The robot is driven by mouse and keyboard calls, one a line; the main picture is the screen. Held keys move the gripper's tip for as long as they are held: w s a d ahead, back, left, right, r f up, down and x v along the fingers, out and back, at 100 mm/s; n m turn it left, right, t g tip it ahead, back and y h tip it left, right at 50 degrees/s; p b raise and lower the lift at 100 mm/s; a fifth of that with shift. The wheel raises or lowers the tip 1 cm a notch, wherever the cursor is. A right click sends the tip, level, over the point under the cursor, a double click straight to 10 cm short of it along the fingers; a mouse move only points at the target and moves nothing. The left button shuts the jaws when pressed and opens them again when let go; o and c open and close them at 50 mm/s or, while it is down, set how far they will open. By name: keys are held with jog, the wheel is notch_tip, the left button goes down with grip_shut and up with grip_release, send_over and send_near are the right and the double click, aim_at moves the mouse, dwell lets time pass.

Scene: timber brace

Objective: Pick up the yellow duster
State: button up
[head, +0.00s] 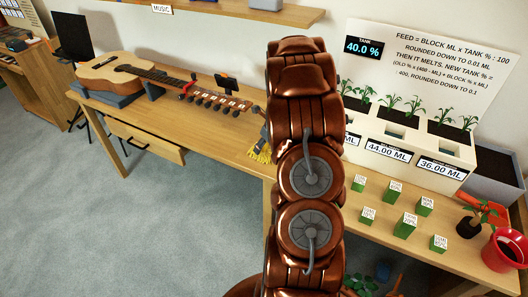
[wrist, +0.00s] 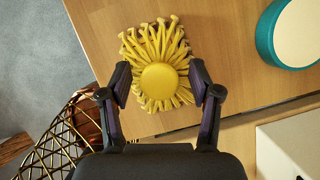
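The yellow duster (wrist: 160,80) lies on the wooden table, with a round yellow middle and many soft strands around it. In the wrist view my gripper (wrist: 163,88) is open, with one dark finger on each side of the duster's middle. The fingertips overlap the outer strands in the picture; I cannot tell whether they touch them. In the head view only a small part of the duster (head: 260,154) shows at the left edge of my copper-coloured arm. My gripper is hidden behind the arm there.
A teal-rimmed round object (wrist: 294,32) stands right of the duster. A guitar (head: 120,72) lies on the table's left part. Green blocks (head: 405,225), a planter (head: 400,140) and a red pot (head: 503,250) stand at right. A wire basket (wrist: 68,140) is below the table edge.

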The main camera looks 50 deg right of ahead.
grip_shut()
dwell(0.3)
notch_tip(320, 180, up, 10)
jog(key=shift+b, duration=0.5)
